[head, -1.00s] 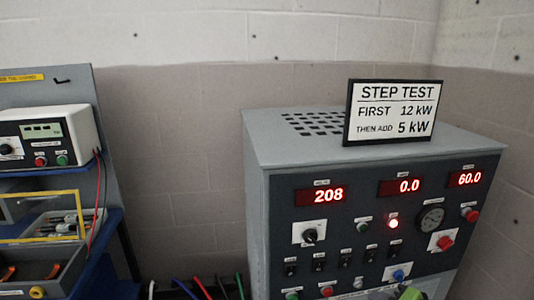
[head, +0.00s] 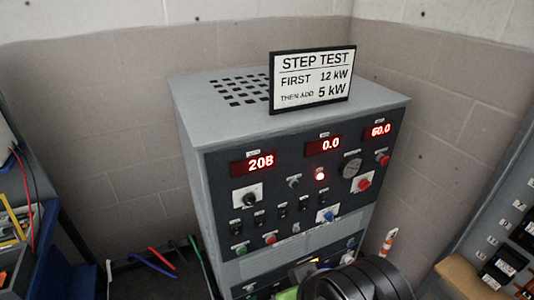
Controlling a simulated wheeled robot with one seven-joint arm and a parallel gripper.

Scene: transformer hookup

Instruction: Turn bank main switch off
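The load bank (head: 190,150) is a grey cabinet with a dark sloped control panel. Its displays read 208, 0.0 and 60.0 in red, and a small red lamp (head: 320,174) is lit. A black rotary switch (head: 249,199) sits on a white plate at the panel's left. A red knob (head: 364,184) sits on a white plate at the right, with another red knob (head: 382,160) above it. The labels are too small to read, so I cannot tell which is the main switch. A black round part of my arm shows at the bottom; my gripper's fingers are not visible.
A STEP TEST sign (head: 311,78) stands on the cabinet top. Several small black toggles and a blue knob (head: 326,215) line the lower panel. Coloured cables (head: 161,258) lie left of the cabinet. A grey panel (head: 507,195) stands at the right edge.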

